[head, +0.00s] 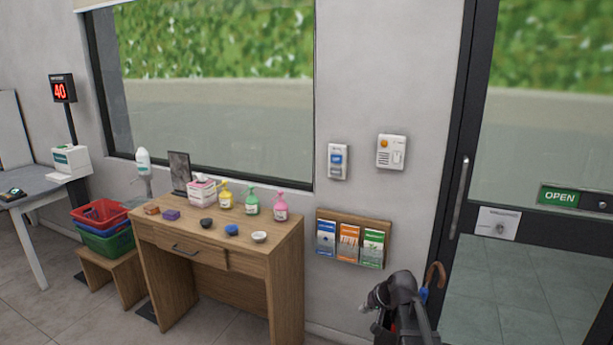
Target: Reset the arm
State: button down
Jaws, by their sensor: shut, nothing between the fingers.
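My dark arm (405,290) shows at the bottom right, folded, with its bend up and its lower part cut off by the picture's bottom edge. I cannot make out the fingers of my gripper. The arm is in front of the wall, to the right of the wooden table (283,243), and appears clear of it. I see nothing held.
Pump bottles (281,208), a tissue box (202,192) and small bowls (259,237) stand on the table. Stacked baskets (104,213) sit on a low stool to its left. A brown hooked handle (437,272) is close beside my arm. The glass door (548,120) is at right.

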jog(key=s+f+n+g+h, duration=0.2)
jog(key=s+f+g+h, duration=0.1)
jog(key=s, duration=1.5)
jog(key=shift+s+a+g+h, duration=0.15)
jog(key=shift+s+g+h, duration=0.25)
jog(key=shift+g+h, duration=0.5)
jog(key=shift+f, duration=0.1)
